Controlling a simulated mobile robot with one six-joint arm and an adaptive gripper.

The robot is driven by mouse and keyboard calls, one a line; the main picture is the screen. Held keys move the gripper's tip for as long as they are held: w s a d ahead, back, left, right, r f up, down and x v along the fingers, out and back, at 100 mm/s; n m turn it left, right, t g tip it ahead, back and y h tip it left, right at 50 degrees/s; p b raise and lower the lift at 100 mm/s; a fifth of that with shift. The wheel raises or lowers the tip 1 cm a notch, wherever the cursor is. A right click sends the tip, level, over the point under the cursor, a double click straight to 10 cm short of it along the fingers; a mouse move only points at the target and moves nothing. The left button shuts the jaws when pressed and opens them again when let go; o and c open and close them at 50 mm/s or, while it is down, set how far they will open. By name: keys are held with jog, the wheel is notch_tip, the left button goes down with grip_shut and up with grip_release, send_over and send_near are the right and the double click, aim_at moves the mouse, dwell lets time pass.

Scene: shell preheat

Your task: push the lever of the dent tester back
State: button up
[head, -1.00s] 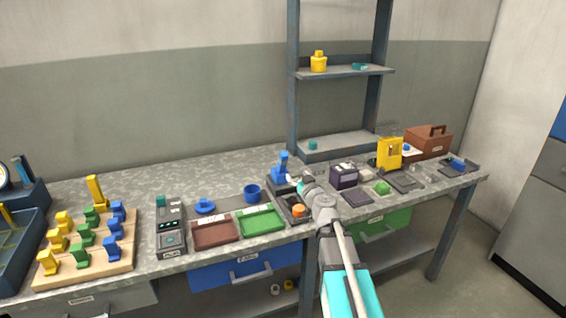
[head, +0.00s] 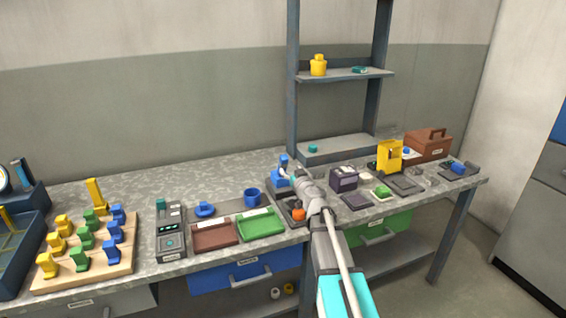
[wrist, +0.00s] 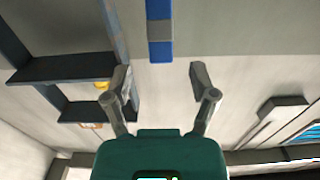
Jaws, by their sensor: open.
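The dent tester appears to be the device with an upright blue lever (head: 283,161) on a blue and dark base, just right of the middle of the bench. My gripper (head: 297,174) is close to the lever's right side in the head view and hides part of the device. In the wrist view my gripper (wrist: 160,76) is open and empty, its two fingers wide apart. A blue bar (wrist: 160,48), likely the lever, shows beyond the fingertips, centred between them. I cannot tell whether the gripper touches the lever.
An orange knob (head: 298,214) sits in front, partly behind my arm. A blue cup (head: 252,196) and a green tray (head: 260,225) stand to the left. A dark purple box (head: 344,178) is to the right. A shelf post (head: 293,80) rises behind the lever.

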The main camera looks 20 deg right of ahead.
aim_at(285, 164)
jog(key=w, duration=0.7)
jog(key=shift+w+a, duration=0.35)
jog(key=shift+a, duration=0.05)
jog(key=shift+c, duration=0.2)
grip_shut()
